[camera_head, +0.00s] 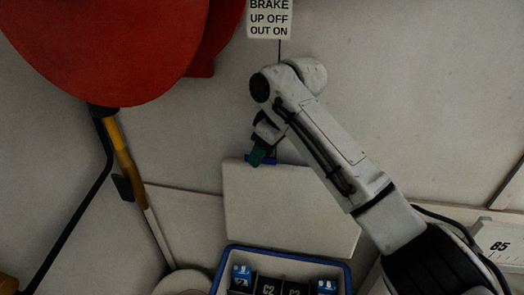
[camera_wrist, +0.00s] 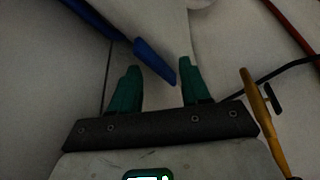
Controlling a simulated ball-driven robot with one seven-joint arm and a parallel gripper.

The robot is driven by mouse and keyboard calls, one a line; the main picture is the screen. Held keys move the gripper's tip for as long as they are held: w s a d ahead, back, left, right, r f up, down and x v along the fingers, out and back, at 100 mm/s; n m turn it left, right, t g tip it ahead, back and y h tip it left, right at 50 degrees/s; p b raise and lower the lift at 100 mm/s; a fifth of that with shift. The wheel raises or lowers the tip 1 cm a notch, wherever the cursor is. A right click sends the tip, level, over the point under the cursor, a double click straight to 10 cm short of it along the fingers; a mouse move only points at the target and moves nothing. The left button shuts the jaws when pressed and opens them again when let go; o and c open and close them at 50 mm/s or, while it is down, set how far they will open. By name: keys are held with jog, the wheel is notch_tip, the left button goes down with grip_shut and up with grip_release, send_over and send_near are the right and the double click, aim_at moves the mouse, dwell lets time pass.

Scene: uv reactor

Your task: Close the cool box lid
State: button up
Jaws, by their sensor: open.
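The cool box (camera_head: 228,262) has a blue rim and stands open at the bottom of the head view. Its pale lid (camera_head: 290,210) is raised behind the box, with a small blue tab (camera_head: 270,161) at its top edge. My gripper (camera_head: 258,157) is at the lid's top edge, beside the tab. In the wrist view the green fingers of my gripper (camera_wrist: 158,68) are open. The blue tab (camera_wrist: 156,62) reaches into the gap between them, and the pale lid (camera_wrist: 150,18) lies beyond. I cannot tell whether a finger touches the tab.
Several blue and dark items marked with labels (camera_head: 268,288) are in the box. A large red round body (camera_head: 110,45) hangs at upper left, with a yellow and white pole (camera_head: 130,165) below it. A pale wall stands behind the lid. A white labelled box (camera_head: 497,243) is at right.

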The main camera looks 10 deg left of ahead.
jog(key=shift+a+f, duration=0.1)
jog(key=shift+f, duration=0.2)
jog(key=shift+c, duration=0.4)
grip_shut()
